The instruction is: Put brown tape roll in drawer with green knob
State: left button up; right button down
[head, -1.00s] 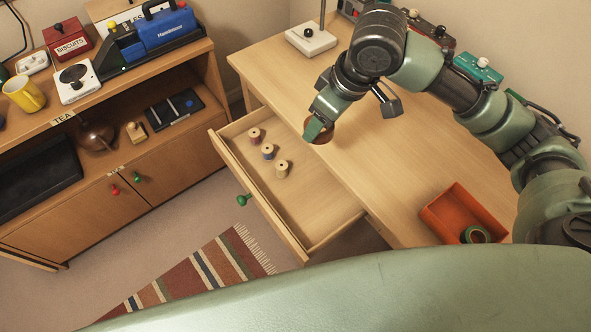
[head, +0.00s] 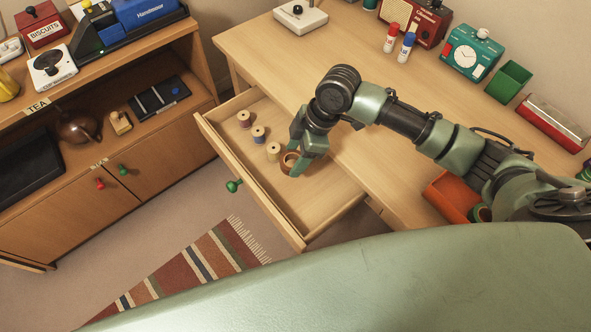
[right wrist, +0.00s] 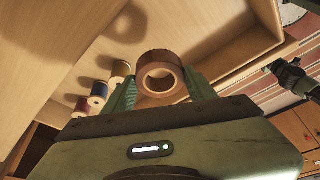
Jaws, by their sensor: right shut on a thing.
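The brown tape roll (head: 291,162) is held between the fingers of my right gripper (head: 298,168), which is shut on it. The roll is over the open drawer (head: 320,212) with the green knob (head: 233,186). In the right wrist view the tape roll (right wrist: 160,76) sits between the two green fingers, its hole facing the camera. I cannot tell whether it touches the drawer floor. Several thread spools (head: 258,134) stand in the drawer, just left of the roll.
An orange tray (head: 452,198) is partly behind my right arm. A cabinet (head: 75,205) stands left, with a striped rug on the floor.

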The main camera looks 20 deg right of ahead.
jog(key=shift+f, duration=3.8)
jog(key=shift+f, duration=0.1)
jog(key=shift+c, duration=2.4)
grip_release()
jog(key=v, duration=1.2)
